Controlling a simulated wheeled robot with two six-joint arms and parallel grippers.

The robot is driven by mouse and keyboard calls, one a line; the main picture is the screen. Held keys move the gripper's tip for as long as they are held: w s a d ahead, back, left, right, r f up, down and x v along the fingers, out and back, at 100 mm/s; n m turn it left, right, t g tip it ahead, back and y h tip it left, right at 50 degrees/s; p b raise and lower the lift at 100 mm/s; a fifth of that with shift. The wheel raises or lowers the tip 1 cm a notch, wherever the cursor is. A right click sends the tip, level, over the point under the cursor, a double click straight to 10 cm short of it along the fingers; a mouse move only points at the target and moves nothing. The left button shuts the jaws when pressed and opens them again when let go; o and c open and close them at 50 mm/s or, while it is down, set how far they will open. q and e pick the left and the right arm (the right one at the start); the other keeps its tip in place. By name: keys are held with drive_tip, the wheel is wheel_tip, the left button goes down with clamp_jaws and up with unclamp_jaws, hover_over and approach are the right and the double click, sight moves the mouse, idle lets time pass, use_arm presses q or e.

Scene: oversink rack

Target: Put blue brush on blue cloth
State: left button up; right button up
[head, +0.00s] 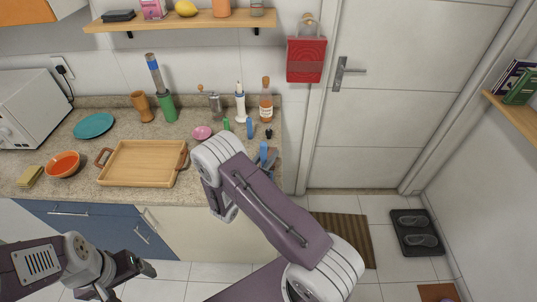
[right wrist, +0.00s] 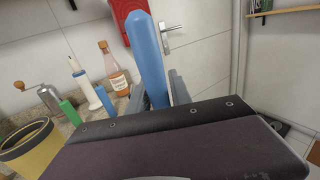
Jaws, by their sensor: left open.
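A blue bar-shaped thing, which looks like the blue brush's handle (head: 263,150), stands up from my right gripper (head: 266,162) by the right end of the counter. In the right wrist view the blue brush (right wrist: 150,55) rises upright between the fingers, and the gripper appears shut on it. The brush's lower part is hidden by my own wrist. My left gripper (head: 122,279) is open and empty, low in front of the blue drawers. No blue cloth can be made out in either view.
A smaller blue item (head: 249,128) and a green item (head: 226,124) stand on the counter near a bottle (head: 266,104) and a pepper mill (head: 215,103). A wooden tray (head: 140,165), an orange bowl (head: 63,163) and a teal plate (head: 94,126) lie further left. My right arm hides part of the counter.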

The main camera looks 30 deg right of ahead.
drive_tip(key=shift+o, duration=0.9)
